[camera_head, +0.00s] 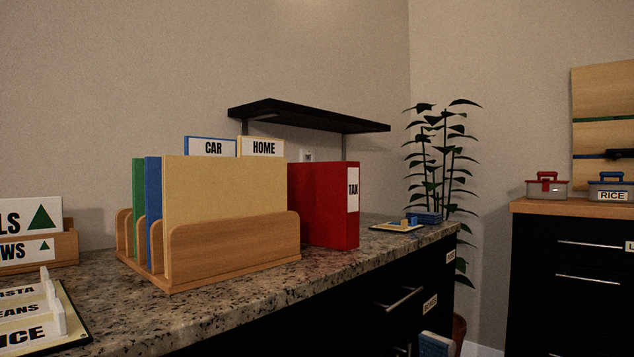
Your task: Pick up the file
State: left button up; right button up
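A wooden file holder (235,250) stands on the speckled counter, left of the middle of the head view. It holds a pale yellow file (220,190) in front, a blue file (153,212) behind it and a green file (138,200) further back. White tabs reading CAR (212,147) and HOME (261,147) stick up behind the yellow file. A red binder (325,205) with a white TAX label stands upright on the counter just right of the holder. Which of these is the task's file, I cannot tell. Neither of my grippers is in view.
The speckled counter (330,268) has bare room along its front edge. Label racks (30,310) stand at the left. A black shelf (305,117) hangs above the binder. A small tray (397,227) and a plant (440,150) are at the right, beyond them another cabinet (555,270) with lidded boxes.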

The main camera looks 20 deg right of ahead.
aim_at(325, 195)
jog(key=i+l+u, duration=0.1)
jog(key=l+u, duration=0.35)
jog(key=l, duration=0.75)
jog(key=k+l+u, duration=0.1)
jog(key=l+u, duration=0.4)
jog(key=l, duration=0.7)
